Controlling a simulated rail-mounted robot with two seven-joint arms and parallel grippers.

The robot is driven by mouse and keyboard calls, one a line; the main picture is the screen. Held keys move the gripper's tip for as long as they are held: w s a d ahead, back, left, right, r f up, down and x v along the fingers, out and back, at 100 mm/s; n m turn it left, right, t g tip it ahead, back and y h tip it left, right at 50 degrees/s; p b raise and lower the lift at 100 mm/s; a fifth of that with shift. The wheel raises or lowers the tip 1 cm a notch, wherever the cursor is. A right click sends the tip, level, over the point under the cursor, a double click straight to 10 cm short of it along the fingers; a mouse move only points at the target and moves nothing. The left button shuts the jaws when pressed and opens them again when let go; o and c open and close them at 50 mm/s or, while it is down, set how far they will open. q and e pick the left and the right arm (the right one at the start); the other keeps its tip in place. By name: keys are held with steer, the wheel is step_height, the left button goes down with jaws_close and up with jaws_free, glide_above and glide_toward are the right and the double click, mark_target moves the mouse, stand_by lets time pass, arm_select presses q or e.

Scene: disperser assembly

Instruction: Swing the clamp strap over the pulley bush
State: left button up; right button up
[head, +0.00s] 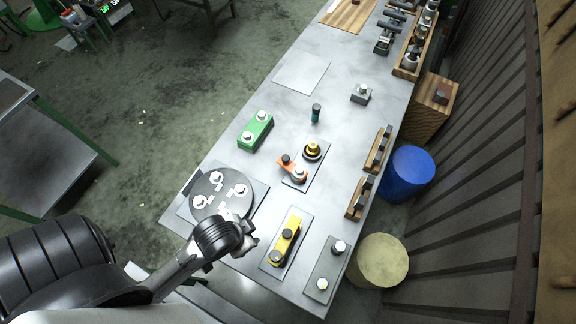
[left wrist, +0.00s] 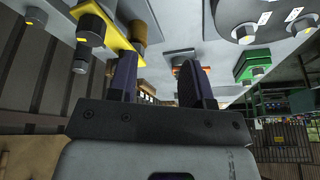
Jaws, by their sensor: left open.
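The clamp strap (head: 288,166) is a short orange bar with a dark knob and a bolt at its lower right end. It lies on a grey plate (head: 317,168), swung to the lower left of the pulley bush. The pulley bush (head: 312,149) is a brass-coloured round part standing on the plate's upper end, uncovered. My left gripper (head: 250,242) is near the front edge of the table, below and left of the strap, touching nothing that I can see. In the left wrist view its fingers (left wrist: 158,75) are apart and empty, with orange (left wrist: 180,69) showing beyond them. My right gripper is not in view.
A round dark disc (head: 212,196) with several bolts lies close to the left gripper. A yellow bar (head: 286,240) on a plate, a grey plate (head: 325,268) and a green block (head: 255,132) stand around. Wooden racks (head: 357,198) line the right edge.

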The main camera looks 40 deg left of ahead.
arm_select(q)
steer(key=w+a+f+m+t+b, duration=0.1)
steer(key=w, duration=0.1)
steer(key=w+f+m+t+b, duration=0.1)
steer(key=w+f+b, duration=0.1)
steer(key=w+a+f+m+t+b, duration=0.1)
steer(key=f+t, duration=0.1)
steer(key=shift+w+a+m+y, duration=0.3)
steer(key=shift+w+y, duration=0.1)
steer(key=c, duration=0.4)
steer(key=w+a+f+m+t+b, duration=0.1)
steer(key=m, duration=0.1)
steer(key=w+a+f+m+t+y+b, duration=0.1)
steer(key=w+a+m+t+b, duration=0.1)
steer(key=w+a+f+m+t+y+b, duration=0.1)
steer(key=m+t+b, duration=0.1)
steer(key=shift+w+a, duration=0.2)
jaws_close()
steer(key=m+t+y+b, duration=0.1)
steer(key=m+t+b, duration=0.1)
steer(key=m+t, duration=0.1)
glide_toward(284, 161)
steer(key=x, duration=0.6)
steer(key=shift+a+f, duration=0.1)
steer(key=shift+f, duration=0.05)
steer(key=shift+w+a+f, duration=0.2)
steer(key=shift+w, duration=0.5)
